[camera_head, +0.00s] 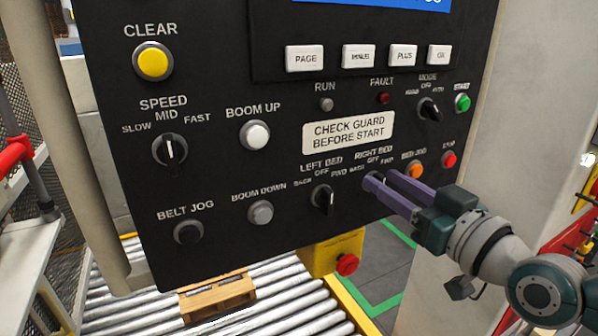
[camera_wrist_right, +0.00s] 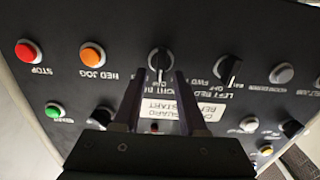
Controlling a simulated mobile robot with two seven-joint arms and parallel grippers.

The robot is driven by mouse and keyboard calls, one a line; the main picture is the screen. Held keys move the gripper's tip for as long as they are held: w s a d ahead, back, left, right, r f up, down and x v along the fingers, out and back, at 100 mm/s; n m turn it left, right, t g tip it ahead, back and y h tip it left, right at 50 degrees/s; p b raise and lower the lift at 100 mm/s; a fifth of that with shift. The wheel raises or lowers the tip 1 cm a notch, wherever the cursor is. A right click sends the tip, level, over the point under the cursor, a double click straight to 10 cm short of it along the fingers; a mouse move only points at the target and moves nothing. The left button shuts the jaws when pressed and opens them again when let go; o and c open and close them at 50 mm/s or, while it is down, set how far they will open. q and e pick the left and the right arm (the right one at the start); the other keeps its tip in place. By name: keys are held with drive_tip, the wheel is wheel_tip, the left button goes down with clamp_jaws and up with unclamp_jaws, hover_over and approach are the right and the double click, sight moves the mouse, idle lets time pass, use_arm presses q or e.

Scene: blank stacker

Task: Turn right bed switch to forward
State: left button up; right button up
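The right bed switch (camera_wrist_right: 159,62) is a black rotary knob under the RIGHT BED label on the dark control panel (camera_head: 230,205). In the head view my right gripper's fingers largely cover it. In the upside-down wrist view it sits between and just beyond the fingertips. My right gripper (camera_head: 380,178) has purple fingers and comes in from the right. In the wrist view its two fingers (camera_wrist_right: 160,76) stand apart on either side of the knob, with a gap visible; contact cannot be made out. The knob's exact setting is hard to read. My left gripper is not in view.
The left bed switch (camera_head: 322,198) is to the left. An orange bed jog button (camera_head: 414,170) and red stop button (camera_head: 449,159) are close by on the right. A red emergency button (camera_head: 347,264) on a yellow box hangs below. A roller conveyor (camera_head: 130,310) lies beneath.

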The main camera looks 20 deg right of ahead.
clamp_jaws()
idle(0.3)
drive_tip(key=shift+m, duration=0.3)
drive_tip(key=m, duration=0.1)
drive_tip(key=m+b, duration=0.1)
drive_tip(key=m, duration=0.2)
drive_tip(key=shift+d+f+m+b, duration=0.1)
drive_tip(key=shift+d+m+b, duration=0.2)
drive_tip(key=m, duration=0.1)
drive_tip(key=m+b, duration=0.1)
drive_tip(key=m, duration=0.1)
drive_tip(key=shift+d+m, duration=0.2)
drive_tip(key=shift+m, duration=0.1)
idle(0.4)
drive_tip(key=shift+o, duration=0.5)
unclamp_jaws()
drive_tip(key=shift+f, duration=0.1)
